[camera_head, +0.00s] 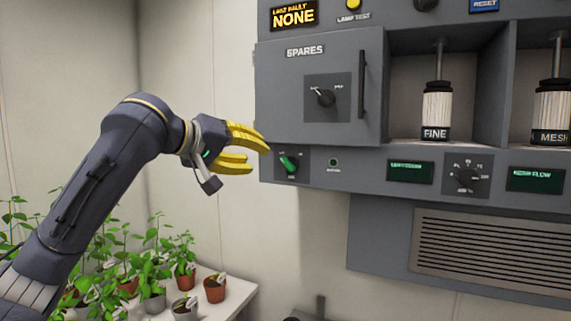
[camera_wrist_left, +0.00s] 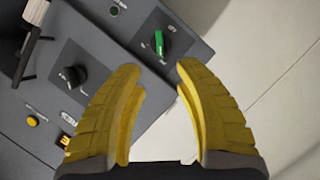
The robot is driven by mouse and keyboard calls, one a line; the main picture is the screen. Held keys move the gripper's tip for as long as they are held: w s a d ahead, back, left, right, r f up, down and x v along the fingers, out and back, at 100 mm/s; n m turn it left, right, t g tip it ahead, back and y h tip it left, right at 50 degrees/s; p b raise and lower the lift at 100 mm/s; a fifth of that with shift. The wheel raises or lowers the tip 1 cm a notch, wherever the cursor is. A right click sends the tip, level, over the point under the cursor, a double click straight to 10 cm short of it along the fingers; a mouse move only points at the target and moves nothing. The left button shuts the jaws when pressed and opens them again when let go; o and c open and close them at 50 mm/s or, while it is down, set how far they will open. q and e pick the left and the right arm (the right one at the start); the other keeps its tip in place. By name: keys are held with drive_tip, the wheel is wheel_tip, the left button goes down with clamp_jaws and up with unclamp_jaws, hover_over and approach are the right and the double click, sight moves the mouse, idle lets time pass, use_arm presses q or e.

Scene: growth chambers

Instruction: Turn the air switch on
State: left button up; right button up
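A green-handled rotary switch (camera_head: 289,164) sits on a dark square plate at the lower left corner of the grey wall panel. Its small labels are too blurred to read, so I cannot tell its setting or confirm that it is the air switch. My left gripper (camera_head: 259,158) is just left of the switch, its yellow fingers apart and empty. In the left wrist view, the green handle (camera_wrist_left: 159,43) shows ahead of the gap between the fingertips (camera_wrist_left: 158,67), with no visible contact. My right gripper is not in view.
The SPARES door (camera_head: 305,80), with a black knob (camera_head: 325,97) and vertical handle, juts out above the switch. A small green indicator (camera_head: 333,162) and a larger dial (camera_head: 467,174) are to its right. Potted plants (camera_head: 215,288) stand on a white bench below.

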sight(284, 163)
use_arm(q)
drive_tip(key=x, duration=1.1)
drive_tip(key=shift+w+d+f, duration=0.1)
drive_tip(key=shift+w+d, duration=0.05)
drive_tip(key=shift+w, duration=0.05)
clamp_jaws()
